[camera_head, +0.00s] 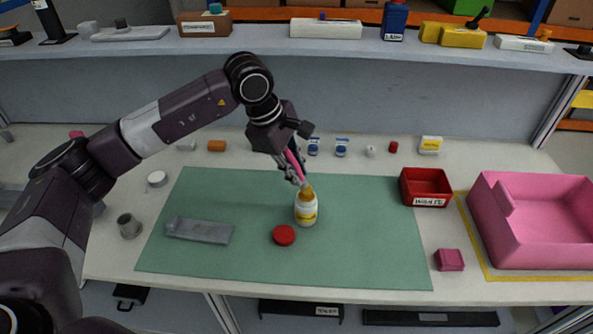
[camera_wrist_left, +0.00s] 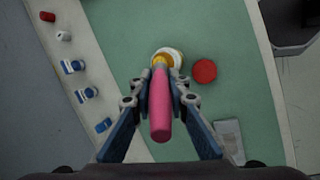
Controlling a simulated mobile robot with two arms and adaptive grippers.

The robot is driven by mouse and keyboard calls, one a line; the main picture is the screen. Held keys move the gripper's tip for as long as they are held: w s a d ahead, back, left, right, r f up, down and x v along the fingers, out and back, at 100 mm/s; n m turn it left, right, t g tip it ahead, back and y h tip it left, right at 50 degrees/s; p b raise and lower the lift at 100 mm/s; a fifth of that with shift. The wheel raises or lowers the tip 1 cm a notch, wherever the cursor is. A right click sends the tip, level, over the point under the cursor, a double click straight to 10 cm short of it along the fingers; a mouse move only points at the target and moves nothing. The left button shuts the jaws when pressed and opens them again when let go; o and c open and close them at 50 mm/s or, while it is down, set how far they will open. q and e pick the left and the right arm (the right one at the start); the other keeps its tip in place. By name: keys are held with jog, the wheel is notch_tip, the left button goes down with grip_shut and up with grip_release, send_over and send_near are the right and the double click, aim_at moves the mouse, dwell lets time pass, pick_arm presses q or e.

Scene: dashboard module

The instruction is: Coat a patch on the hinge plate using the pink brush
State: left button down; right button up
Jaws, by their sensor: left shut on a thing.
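My left gripper (camera_head: 297,172) is shut on the pink brush (camera_head: 293,158), which points down at the mouth of a white and yellow bottle (camera_head: 306,211) standing on the green mat. In the left wrist view the pink brush (camera_wrist_left: 160,108) lies between the fingers, and its tip overlaps the bottle top (camera_wrist_left: 168,57). How deep the tip sits in the bottle is hidden. The grey hinge plate (camera_head: 199,231) lies flat on the mat, left of the bottle. A red cap (camera_head: 284,235) lies on the mat between them. My right gripper does not show.
A red bin (camera_head: 426,187), a pink block (camera_head: 449,260) and a large pink tray (camera_head: 535,222) stand on the right. A grey cup (camera_head: 129,226) stands left of the green mat (camera_head: 360,250). Several small items line the table's back, below a shelf (camera_head: 250,45).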

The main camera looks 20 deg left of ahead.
pick_arm(q)
jog(key=shift+r+p, duration=1.35)
jog(key=shift+r, duration=1.9)
jog(key=s+f+m+g, duration=0.2)
jog(key=s+m, duration=0.6)
jog(key=s, duration=0.1)
jog(key=s+f+m+g, duration=0.3)
jog(key=s+m, duration=0.5)
jog(key=s, duration=0.2)
jog(key=shift+s, duration=0.25)
